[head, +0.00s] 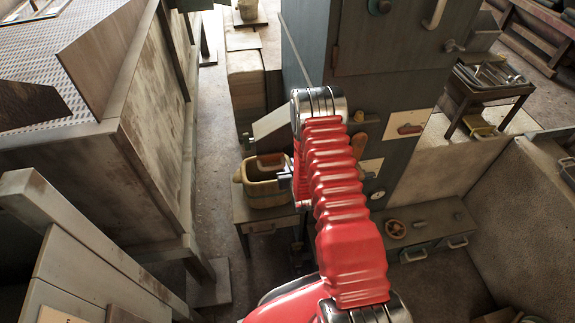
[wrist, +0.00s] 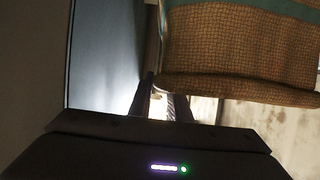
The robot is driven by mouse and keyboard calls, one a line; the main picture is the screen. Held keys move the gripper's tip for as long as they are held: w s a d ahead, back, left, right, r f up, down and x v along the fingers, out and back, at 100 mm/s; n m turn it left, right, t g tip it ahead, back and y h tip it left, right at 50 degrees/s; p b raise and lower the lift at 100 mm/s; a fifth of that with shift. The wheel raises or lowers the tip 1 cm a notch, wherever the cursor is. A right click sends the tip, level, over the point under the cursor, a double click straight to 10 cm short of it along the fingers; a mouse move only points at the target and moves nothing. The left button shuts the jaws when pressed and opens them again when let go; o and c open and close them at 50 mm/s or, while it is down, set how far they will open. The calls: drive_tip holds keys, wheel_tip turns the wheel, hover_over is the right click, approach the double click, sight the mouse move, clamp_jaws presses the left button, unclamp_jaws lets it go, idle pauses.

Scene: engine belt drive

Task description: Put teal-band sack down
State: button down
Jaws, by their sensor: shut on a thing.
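The teal-band sack (wrist: 240,50) fills the upper right of the wrist view. It has a coarse brown weave with a teal band along its top. My gripper (wrist: 165,106) is shut on the sack at its near lower edge, and the two dark fingers show just below it. In the head view my red arm reaches forward over the middle, and I cannot make out the sack for certain there.
A tan tub (head: 262,190) stands on a small table (head: 262,226) left of my arm. A tall grey cabinet (head: 400,85) rises behind the arm. A large metal-sided platform (head: 150,130) is at left. A floor strip (head: 222,150) between them is clear.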

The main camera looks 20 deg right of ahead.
idle(0.3)
drive_tip(key=c, duration=1.6)
unclamp_jaws()
drive_tip(key=shift+f, duration=0.1)
drive_tip(key=shift+c, duration=0.2)
drive_tip(key=v, duration=1.2)
drive_tip(key=shift+s, duration=0.15)
